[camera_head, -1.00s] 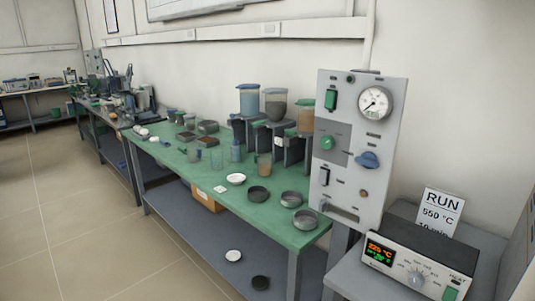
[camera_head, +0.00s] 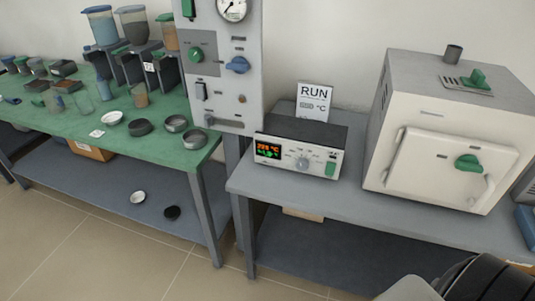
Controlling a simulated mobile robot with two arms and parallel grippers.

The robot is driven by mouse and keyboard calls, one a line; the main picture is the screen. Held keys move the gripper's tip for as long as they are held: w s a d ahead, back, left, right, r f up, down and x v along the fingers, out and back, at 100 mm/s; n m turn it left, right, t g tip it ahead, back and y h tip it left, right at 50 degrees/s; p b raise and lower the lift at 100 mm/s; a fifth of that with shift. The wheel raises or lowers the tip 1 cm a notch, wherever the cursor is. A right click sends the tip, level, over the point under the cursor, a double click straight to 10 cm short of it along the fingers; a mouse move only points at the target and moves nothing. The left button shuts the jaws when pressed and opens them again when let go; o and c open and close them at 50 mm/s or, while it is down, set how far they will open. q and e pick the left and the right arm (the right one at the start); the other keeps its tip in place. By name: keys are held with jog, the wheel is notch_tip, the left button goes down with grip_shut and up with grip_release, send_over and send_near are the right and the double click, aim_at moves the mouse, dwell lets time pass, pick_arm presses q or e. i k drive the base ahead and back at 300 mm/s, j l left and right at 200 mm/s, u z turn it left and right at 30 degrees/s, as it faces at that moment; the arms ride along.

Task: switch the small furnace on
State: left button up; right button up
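The small furnace (camera_head: 440,150) is a light grey box on the grey table at the right. Its front door is shut and carries a green knob (camera_head: 468,162). A vent pipe and another green handle (camera_head: 474,78) are on its top. Left of it on the same table stands a controller box (camera_head: 300,148) with a lit orange and green display (camera_head: 268,151), a round dial (camera_head: 302,164) and a green switch (camera_head: 331,169). The switch's position is too small to tell. Neither gripper shows; a dark arm part of mine is at the bottom right.
The green bench (camera_head: 70,127) at the left holds dishes and jars. The grey table (camera_head: 330,197) is clear in front of the controller.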

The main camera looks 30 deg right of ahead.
aim_at(330, 166)
jog(key=z, duration=1.45)
